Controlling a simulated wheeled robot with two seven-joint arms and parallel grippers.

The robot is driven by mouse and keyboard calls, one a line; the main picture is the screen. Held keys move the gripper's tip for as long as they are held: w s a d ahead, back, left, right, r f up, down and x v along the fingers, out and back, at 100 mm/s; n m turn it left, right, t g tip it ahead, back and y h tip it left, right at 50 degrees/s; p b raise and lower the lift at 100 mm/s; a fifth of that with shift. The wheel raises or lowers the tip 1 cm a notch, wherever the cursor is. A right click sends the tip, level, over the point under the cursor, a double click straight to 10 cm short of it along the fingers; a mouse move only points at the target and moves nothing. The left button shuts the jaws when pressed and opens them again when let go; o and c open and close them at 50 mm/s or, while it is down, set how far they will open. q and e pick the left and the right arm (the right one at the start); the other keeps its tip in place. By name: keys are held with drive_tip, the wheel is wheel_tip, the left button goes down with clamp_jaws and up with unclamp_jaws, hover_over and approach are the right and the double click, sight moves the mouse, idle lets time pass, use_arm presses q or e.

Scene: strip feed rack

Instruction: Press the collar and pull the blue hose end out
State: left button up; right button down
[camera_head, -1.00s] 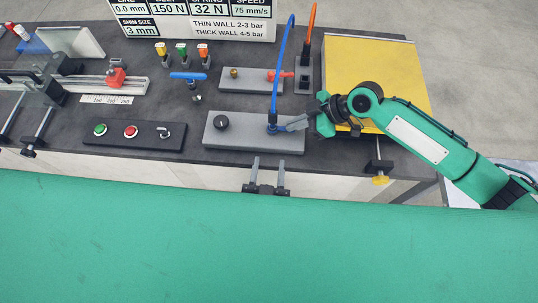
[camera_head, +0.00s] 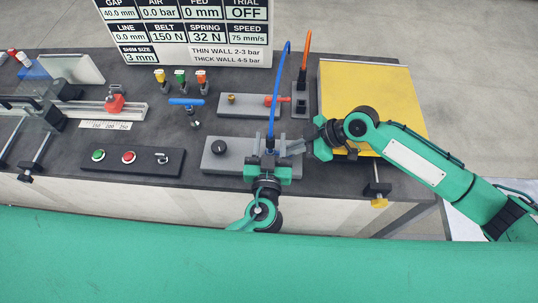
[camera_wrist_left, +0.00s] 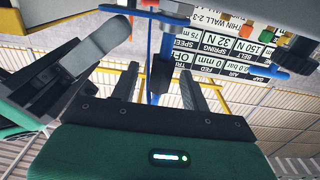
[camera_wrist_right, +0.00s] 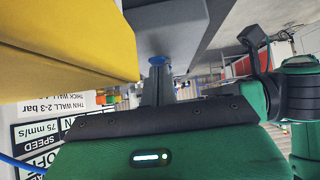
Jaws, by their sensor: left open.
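The blue hose (camera_head: 276,95) arches up from a fitting on the grey block (camera_head: 222,160). Its blue collar (camera_wrist_right: 157,60) shows at the right fingertips in the right wrist view. My left gripper (camera_head: 268,156) is open at the hose's foot, coming from the front; in the left wrist view its fingers (camera_wrist_left: 160,85) stand either side of the dark fitting and hose. My right gripper (camera_head: 294,146) reaches in from the right at the same spot. Its fingers (camera_wrist_right: 160,88) are close together just above the collar; whether they grip anything is hidden.
A yellow panel (camera_head: 375,85) lies right, a button box (camera_head: 110,160) left, and a sign (camera_head: 190,35) stands behind.

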sight(271, 134)
use_arm(q)
drive_tip(key=shift+w, duration=0.45)
clamp_jaws()
drive_tip(key=c, duration=0.8)
unclamp_jaws()
clamp_jaws()
drive_tip(key=shift+r, duration=1.85)
drive_tip(key=shift+r, duration=0.15)
